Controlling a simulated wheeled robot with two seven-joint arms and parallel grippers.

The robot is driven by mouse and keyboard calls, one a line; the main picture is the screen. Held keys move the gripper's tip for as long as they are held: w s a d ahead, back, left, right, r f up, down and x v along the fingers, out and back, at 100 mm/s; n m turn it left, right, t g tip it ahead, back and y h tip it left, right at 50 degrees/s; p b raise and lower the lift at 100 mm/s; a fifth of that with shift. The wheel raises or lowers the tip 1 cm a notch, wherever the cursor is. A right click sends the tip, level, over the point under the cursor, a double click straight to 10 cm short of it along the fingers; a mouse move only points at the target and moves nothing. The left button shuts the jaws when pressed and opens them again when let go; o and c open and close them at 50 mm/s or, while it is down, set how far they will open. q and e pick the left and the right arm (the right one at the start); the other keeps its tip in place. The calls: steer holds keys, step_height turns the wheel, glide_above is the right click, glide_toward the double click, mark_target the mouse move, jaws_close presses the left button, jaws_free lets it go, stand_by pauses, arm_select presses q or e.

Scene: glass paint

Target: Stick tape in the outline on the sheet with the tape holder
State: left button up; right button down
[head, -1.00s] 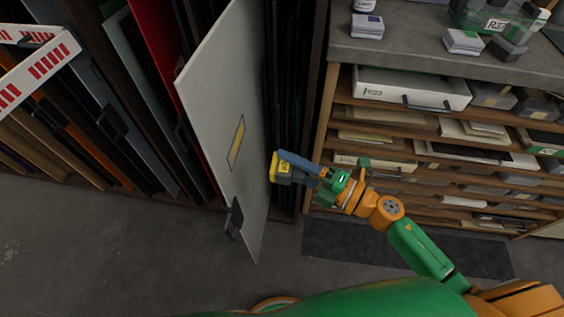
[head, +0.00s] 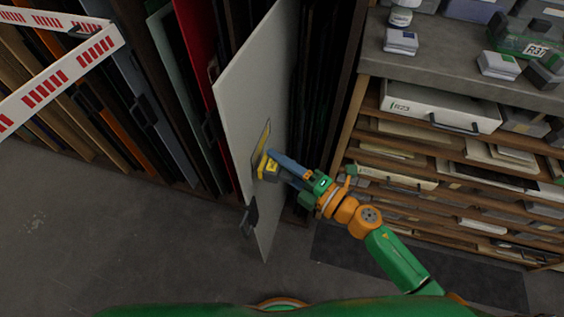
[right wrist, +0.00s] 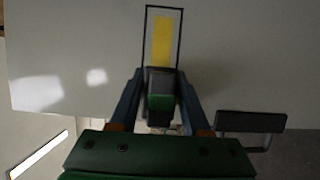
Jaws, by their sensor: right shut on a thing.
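A pale sheet (head: 245,105) stands upright, pulled partly out of the rack, with a dark clip-like handle (head: 250,217) at its lower edge. A dark rectangular outline on it encloses a yellow strip (right wrist: 162,38); in the head view the outline (head: 262,134) is partly hidden by the tape holder. In the right wrist view the holder (right wrist: 160,85) sits between the fingers, over the outline's lower end. I cannot tell whether it touches the sheet. My left gripper is not in view.
Several upright sheets and boards fill the rack at the left. A red and white striped barrier (head: 58,77) crosses the upper left. A shelf unit with a grey top (head: 440,72) and drawers (head: 440,105) stands at right. The floor (head: 110,240) in front is clear.

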mark_target(263, 140)
steer(key=shift+w+a, duration=0.3)
steer(key=shift+a, duration=0.65)
stand_by(0.3)
steer(key=w, duration=0.1)
steer(key=w+d+b, duration=0.1)
steer(key=w, duration=0.1)
steer(key=shift+w+d+f, duration=0.1)
steer(key=shift+w+d, duration=0.05)
steer(key=shift+w, duration=0.05)
steer(key=shift+w+d, duration=0.1)
steer(key=shift+w, duration=0.1)
steer(key=s+p, duration=0.1)
steer(key=s+a, duration=0.1)
steer(key=s, duration=0.1)
steer(key=shift+s+a+r+p, duration=0.15)
steer(key=shift+r+p, duration=0.05)
steer(key=shift+p, duration=0.15)
steer(key=shift+s+a, duration=0.1)
steer(key=shift+s, duration=0.2)
steer(key=shift+f, duration=0.1)
